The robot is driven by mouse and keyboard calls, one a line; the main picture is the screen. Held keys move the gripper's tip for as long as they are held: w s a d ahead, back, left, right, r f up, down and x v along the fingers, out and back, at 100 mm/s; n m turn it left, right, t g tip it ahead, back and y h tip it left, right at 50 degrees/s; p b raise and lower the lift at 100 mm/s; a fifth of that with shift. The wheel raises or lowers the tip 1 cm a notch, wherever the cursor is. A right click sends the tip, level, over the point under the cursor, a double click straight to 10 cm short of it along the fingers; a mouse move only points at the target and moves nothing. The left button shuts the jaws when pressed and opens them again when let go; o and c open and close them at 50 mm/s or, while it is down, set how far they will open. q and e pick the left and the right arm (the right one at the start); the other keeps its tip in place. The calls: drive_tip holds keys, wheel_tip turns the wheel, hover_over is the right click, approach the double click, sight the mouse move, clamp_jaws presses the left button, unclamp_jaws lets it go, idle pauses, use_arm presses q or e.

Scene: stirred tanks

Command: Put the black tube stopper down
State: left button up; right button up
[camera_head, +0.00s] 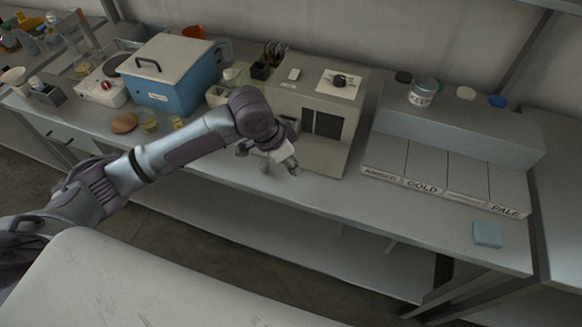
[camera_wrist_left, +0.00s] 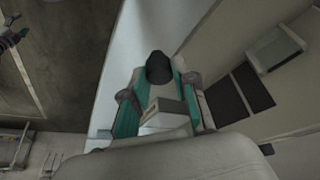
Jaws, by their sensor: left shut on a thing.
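My left gripper (camera_head: 280,160) is over the front edge of the bench, in front of the beige box-shaped apparatus. In the left wrist view its teal fingers (camera_wrist_left: 158,88) are shut on the black tube stopper (camera_wrist_left: 158,68), a small dark rounded piece at the fingertips. In the head view I cannot make out the stopper at the gripper. I cannot tell whether it touches the bench. My right gripper is not in view.
The beige apparatus (camera_head: 318,100) stands close behind the gripper. A blue box (camera_head: 172,90) is to the left. A grey stepped rack (camera_head: 455,135) with labelled lanes and a blue sponge (camera_head: 487,234) are to the right. The front bench strip right of the gripper is clear.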

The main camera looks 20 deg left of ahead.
use_arm(q)
drive_tip(key=shift+w+a+f, duration=0.2)
drive_tip(key=shift+w+f, duration=0.25)
drive_tip(key=shift+w, duration=0.1)
drive_tip(key=shift+f+p, duration=0.45)
drive_tip(key=shift+f, duration=1.5)
drive_tip(key=shift+f, duration=0.1)
drive_tip(key=o, duration=0.7)
drive_tip(key=shift+o, duration=0.2)
drive_tip(key=v, duration=1.2)
drive_tip(key=shift+b, duration=0.45)
